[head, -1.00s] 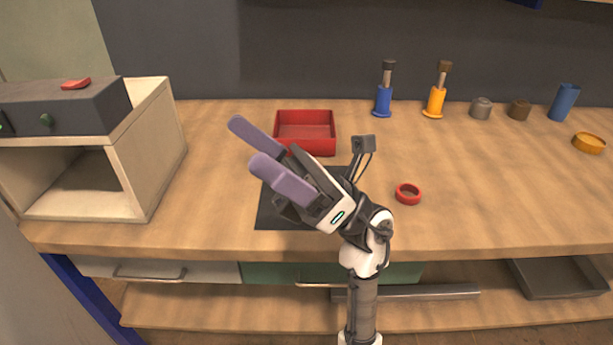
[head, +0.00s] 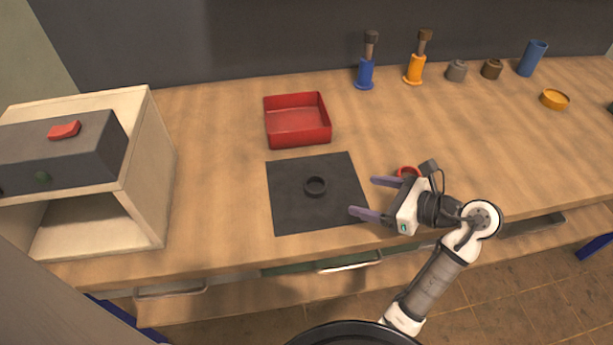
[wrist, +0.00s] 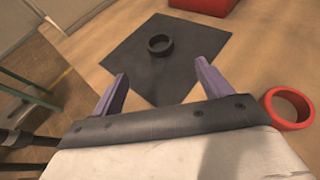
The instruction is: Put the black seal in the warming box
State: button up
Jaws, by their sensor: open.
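The black seal (head: 315,186) is a small ring lying flat on a dark square mat (head: 290,212) on the workbench. It also shows on the mat in the wrist view (wrist: 160,45), beyond my fingertips. My gripper (head: 368,197) has purple fingers, open and empty, pointing left at the mat's right edge. The fingers also show in the wrist view (wrist: 160,82), apart from the seal.
A red tray (head: 298,138) stands behind the mat. A red ring (head: 407,172) lies right beside my gripper, partly hidden by it. Blue (head: 366,72) and orange (head: 414,68) plunger-like tools stand at the back. Bench between box and mat is clear.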

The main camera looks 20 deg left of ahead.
jog(key=p, duration=0.2)
send_near(307, 182)
jog(key=shift+w+a+f, duration=0.15)
jog(key=shift+a+f, duration=0.15)
jog(key=p+x, duration=0.2)
jog(key=x, duration=0.2)
jog(key=shift+a, duration=0.2)
jog(key=shift+a+f, duration=0.25)
jog(key=shift+a, duration=0.1)
jog(key=shift+c, duration=0.2)
jog(key=c, duration=1.1)
jog(key=shift+r, duration=0.15)
